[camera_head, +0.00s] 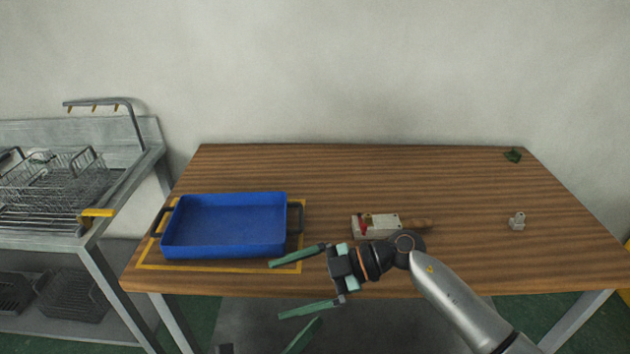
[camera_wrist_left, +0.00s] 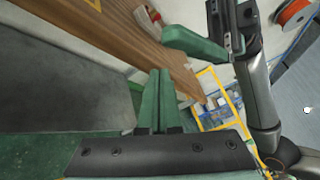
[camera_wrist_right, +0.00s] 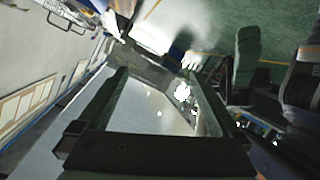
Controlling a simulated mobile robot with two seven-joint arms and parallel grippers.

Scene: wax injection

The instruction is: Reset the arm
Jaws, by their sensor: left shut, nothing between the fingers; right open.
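My right gripper (camera_head: 275,290) reaches in from the lower right of the head view at the table's front edge. Its green fingers are spread and empty, pointing left. The open fingers also show in the right wrist view (camera_wrist_right: 157,74). My left gripper (camera_head: 319,320) is low at the bottom of the head view, below the right one. Its green fingers are together with nothing between them, as the left wrist view (camera_wrist_left: 158,72) also shows. Part of the left gripper is cut off by the head view's bottom edge.
A blue tray (camera_head: 225,225) that looks empty sits inside a yellow outline on the wooden table (camera_head: 420,175). A pale mould (camera_head: 375,223) with a red part lies behind my right wrist. A small white part (camera_head: 517,221) and green piece (camera_head: 512,156) lie right. A rack bench (camera_head: 140,135) stands left.

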